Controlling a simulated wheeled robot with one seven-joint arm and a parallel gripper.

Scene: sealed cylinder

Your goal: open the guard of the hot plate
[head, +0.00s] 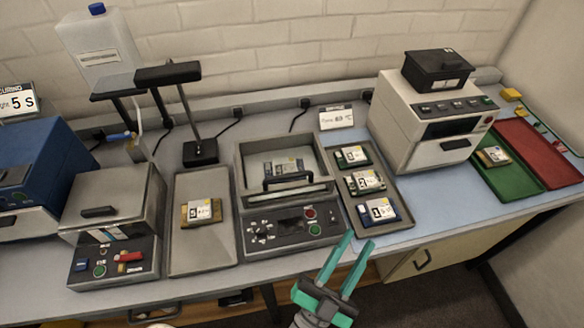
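The device in the middle of the bench looks like the hot plate (292,232): a grey box with a sloped front panel of knobs, a dark display, a red button and a green button. Its guard (318,187) appears lowered over the recessed top, with a black bar handle (289,180) along its front. A labelled board (283,168) shows inside, behind the handle. My gripper (359,240) has two teal fingers, parallel and apart, with nothing between them. It is in front of the bench, right of and below the hot plate's panel, clear of the handle.
A tray (397,232) with several labelled boards stands right of the hot plate; a tray (203,262) with one board stands left. Further left is a lidded grey machine (112,200). A black-armed stand (200,152) rises behind. A white machine (428,125) stands right.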

